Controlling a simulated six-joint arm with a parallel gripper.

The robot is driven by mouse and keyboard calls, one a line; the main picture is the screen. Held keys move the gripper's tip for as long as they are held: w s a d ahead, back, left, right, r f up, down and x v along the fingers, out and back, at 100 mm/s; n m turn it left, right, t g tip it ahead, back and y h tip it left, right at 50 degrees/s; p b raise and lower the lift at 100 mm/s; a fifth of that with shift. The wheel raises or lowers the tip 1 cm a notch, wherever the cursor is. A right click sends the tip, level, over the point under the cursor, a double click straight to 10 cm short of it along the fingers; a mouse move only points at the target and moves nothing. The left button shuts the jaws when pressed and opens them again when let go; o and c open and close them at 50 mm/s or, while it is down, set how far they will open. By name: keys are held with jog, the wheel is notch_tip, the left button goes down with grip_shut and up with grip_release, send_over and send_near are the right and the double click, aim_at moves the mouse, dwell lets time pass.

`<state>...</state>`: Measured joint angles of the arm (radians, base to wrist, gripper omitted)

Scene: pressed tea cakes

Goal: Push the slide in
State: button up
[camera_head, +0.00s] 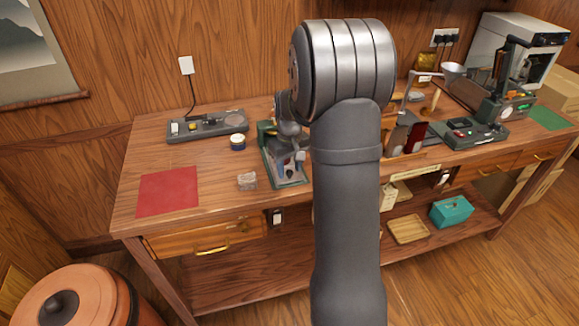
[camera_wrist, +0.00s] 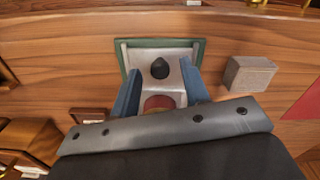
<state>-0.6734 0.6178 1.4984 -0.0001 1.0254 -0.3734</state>
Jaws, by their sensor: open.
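The green-framed device (camera_head: 285,165) stands on the bench, partly hidden behind my arm in the head view. In the wrist view its green base (camera_wrist: 125,62) carries a light grey slide (camera_wrist: 160,52) with a black knob (camera_wrist: 160,69). A dull red round part (camera_wrist: 158,102) shows nearer my wrist. My gripper (camera_wrist: 160,70) is open, its two blue fingers on either side of the slide's knob. The fingers also show small at the device in the head view. I cannot tell whether they touch the slide.
A small grey-brown block (camera_wrist: 248,74) sits right beside the base in the wrist view. A rack with dark red pieces (camera_head: 407,135) stands to the right.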

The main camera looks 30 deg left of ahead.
grip_shut()
jog(key=w+a, duration=0.7)
jog(key=shift+w+a, duration=0.1)
jog(key=shift+w, duration=0.05)
jog(key=shift+w+a+r, duration=0.1)
grip_release()
notch_tip(320, 180, up, 17)
jog(key=shift+r, duration=0.15)
dwell(0.6)
